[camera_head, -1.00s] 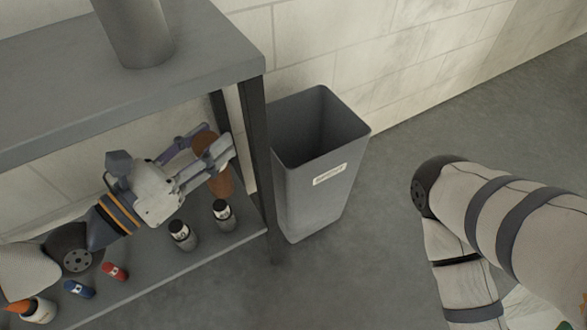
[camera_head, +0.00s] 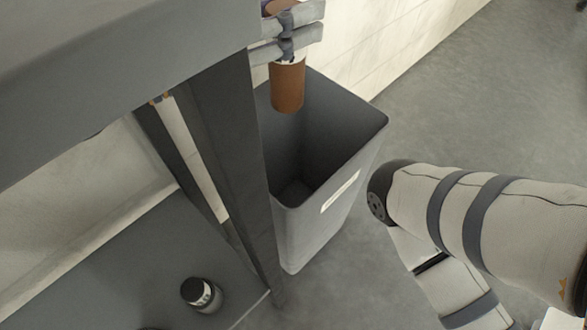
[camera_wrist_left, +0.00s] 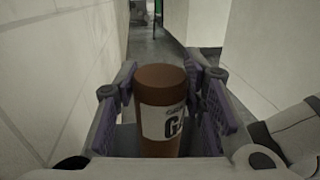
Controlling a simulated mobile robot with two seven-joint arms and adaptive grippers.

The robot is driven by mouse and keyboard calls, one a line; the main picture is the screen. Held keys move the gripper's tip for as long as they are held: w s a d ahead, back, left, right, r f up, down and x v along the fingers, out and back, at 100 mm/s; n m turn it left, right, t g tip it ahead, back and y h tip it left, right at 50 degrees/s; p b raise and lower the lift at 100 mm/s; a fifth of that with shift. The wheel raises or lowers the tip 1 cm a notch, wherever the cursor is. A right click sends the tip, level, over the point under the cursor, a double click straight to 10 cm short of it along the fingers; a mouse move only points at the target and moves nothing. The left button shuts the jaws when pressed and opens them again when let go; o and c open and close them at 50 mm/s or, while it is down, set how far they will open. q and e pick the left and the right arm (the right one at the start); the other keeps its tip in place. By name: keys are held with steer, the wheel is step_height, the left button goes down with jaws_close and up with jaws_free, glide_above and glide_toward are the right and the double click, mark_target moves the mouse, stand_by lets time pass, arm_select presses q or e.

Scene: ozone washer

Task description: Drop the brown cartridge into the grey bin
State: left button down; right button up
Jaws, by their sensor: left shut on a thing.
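The brown cartridge (camera_head: 288,88) is upright above the opening of the grey bin (camera_head: 340,205) in the head view. My left gripper (camera_head: 289,38) is shut around the cartridge's upper part. In the left wrist view the cartridge (camera_wrist_left: 160,110) stands between the purple-padded fingers of the left gripper (camera_wrist_left: 162,112), with a white label showing. The bin stands on the floor beside the shelf, open at the top, with a pale label on its front. My right arm shows at the right of the head view, but its gripper is out of frame.
The grey shelf unit's post (camera_head: 225,150) stands close to the bin's left side and hides part of it. A dark bottle with a white label (camera_head: 202,294) stands on the lower shelf (camera_head: 150,265). The pale wall is behind the bin. Open floor lies to the right.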

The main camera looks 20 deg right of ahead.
mark_target(272, 68)
arm_select(q)
step_height(272, 68, down, 6)
steer(key=b, duration=0.3)
steer(key=shift+s+r, duration=0.1)
steer(key=c, duration=1)
jaws_free()
steer(key=shift+o, duration=0.2)
steer(key=shift+a, duration=0.1)
steer(key=s+a, duration=0.2)
steer(key=a, duration=0.9)
steer(key=shift+a, duration=0.3)
steer(key=shift+s, duration=0.1)
